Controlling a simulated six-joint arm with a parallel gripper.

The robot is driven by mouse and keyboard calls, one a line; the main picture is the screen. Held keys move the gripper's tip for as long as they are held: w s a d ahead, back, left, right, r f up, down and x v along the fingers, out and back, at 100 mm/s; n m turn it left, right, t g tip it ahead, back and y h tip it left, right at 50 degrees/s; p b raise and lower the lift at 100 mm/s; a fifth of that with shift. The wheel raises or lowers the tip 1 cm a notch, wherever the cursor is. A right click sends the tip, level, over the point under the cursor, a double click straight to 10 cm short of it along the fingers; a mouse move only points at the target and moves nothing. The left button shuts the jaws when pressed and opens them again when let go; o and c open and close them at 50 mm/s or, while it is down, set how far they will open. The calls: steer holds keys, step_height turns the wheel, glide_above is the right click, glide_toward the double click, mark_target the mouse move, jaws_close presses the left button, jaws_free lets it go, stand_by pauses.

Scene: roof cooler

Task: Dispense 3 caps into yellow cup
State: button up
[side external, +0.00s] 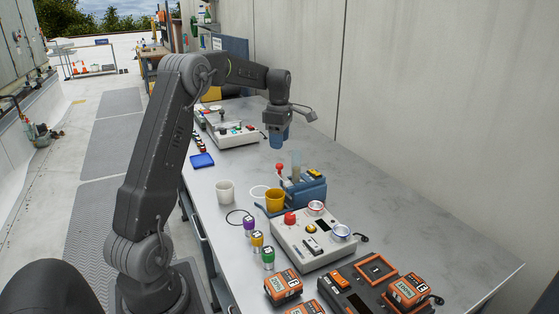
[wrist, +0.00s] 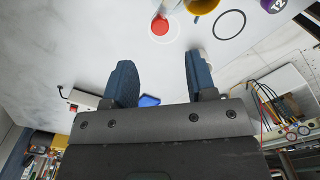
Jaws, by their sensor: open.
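The yellow cup (side external: 275,201) stands upright in front of a blue dispenser (side external: 307,190) in the side view. Its yellow edge also shows at the top of the wrist view (wrist: 203,5). The dispenser has a clear upright tube (side external: 296,163) and a lever with a red ball knob (side external: 279,166); the red knob also shows in the wrist view (wrist: 160,26). I cannot make out single caps, and the cup's inside is too small to judge. My gripper (side external: 277,145) is open and empty, above and apart from the dispenser. Its blue fingers (wrist: 159,70) show spread apart in the wrist view.
A white cup (side external: 225,192) stands left of the yellow cup. A grey control box (side external: 308,243) with a red button, several small numbered canisters (side external: 256,241) and orange battery blocks (side external: 283,287) stand nearer. A blue tray (side external: 202,160) lies farther back. The wall borders the right side.

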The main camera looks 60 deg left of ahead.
mark_target(279, 165)
step_height(279, 165, down, 8)
steer(key=shift+f, duration=0.2)
jaws_close()
stand_by(0.6)
